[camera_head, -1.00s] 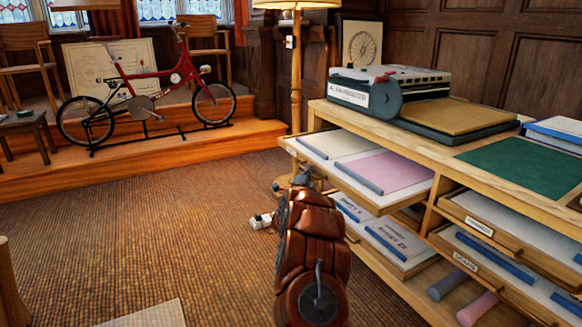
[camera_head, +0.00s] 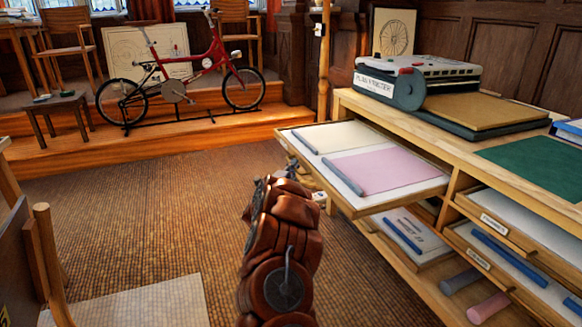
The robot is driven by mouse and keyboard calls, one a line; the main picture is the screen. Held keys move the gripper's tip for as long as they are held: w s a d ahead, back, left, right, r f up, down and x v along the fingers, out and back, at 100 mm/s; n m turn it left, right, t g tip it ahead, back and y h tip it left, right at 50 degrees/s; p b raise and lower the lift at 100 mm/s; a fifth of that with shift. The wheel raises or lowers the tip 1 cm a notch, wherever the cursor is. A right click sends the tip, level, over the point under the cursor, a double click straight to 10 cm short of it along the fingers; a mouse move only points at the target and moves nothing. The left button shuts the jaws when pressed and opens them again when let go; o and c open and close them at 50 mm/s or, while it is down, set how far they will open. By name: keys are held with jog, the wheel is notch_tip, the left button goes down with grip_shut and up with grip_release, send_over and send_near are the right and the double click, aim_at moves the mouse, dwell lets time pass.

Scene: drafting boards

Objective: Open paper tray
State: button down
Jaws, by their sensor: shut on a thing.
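The upper paper tray (camera_head: 432,187) is a pale wooden drawer and stands well out of the cabinet on the right. A cream sheet (camera_head: 335,137) and a pink sheet (camera_head: 388,168) lie in it, with a grey-blue bar (camera_head: 342,178) along the pink sheet. My gripper (camera_head: 292,167) is at the tray's left front edge, small and partly hidden by my brown arm. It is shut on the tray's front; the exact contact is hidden.
More trays (camera_head: 490,232) are at right. A wooden chair-like piece (camera_head: 48,262) stands at lower left. Carpet (camera_head: 150,230) is clear in the middle.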

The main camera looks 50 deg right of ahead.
jog(key=c, duration=1.2)
grip_release()
jog(key=shift+a, duration=0.1)
jog(key=v, duration=1.1)
jog(key=shift+a, duration=0.35)
jog(key=shift+s, duration=0.1)
